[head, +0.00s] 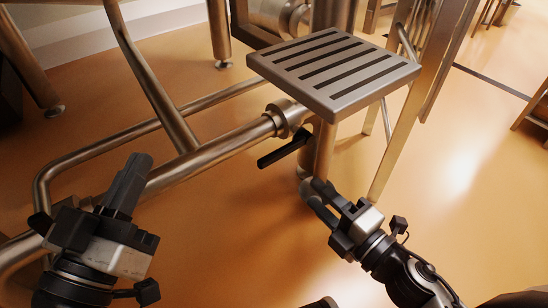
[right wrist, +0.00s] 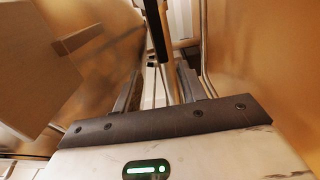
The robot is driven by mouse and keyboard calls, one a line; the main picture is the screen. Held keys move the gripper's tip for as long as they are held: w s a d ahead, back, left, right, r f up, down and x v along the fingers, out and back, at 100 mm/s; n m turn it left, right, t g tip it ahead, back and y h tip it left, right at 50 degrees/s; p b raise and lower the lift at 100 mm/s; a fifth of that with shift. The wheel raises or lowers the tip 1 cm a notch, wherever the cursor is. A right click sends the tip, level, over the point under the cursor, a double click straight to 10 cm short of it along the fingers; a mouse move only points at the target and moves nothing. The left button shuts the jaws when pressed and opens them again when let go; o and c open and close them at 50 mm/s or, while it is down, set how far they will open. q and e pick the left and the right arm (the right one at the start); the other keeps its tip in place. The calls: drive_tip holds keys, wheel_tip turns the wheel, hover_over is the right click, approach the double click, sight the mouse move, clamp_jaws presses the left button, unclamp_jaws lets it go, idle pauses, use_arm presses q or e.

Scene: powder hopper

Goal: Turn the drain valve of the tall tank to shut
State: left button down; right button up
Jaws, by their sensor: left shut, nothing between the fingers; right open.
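The drain valve has a black lever handle (head: 284,148) beside a flanged steel pipe joint (head: 287,117), below a slotted metal step. The lever slants down to the left from the joint. My right gripper (head: 314,189) is open, below and to the right of the lever, apart from it in the head view. In the right wrist view a dark bar (right wrist: 156,30), which looks like the lever, shows beyond my right gripper (right wrist: 160,88). My left gripper (head: 136,165) is shut and empty at the lower left, in front of the pipes. The tall tank itself cannot be made out.
The slotted step (head: 335,70) overhangs the valve area. A long steel pipe (head: 220,147) and a thinner pipe (head: 100,146) run to the left. A slanted metal leg (head: 398,125) stands behind my right gripper. The orange floor (head: 455,170) at right is clear.

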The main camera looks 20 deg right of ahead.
sight(278, 159)
drive_tip(key=x, duration=1.3)
drive_tip(key=shift+w, duration=0.3)
clamp_jaws()
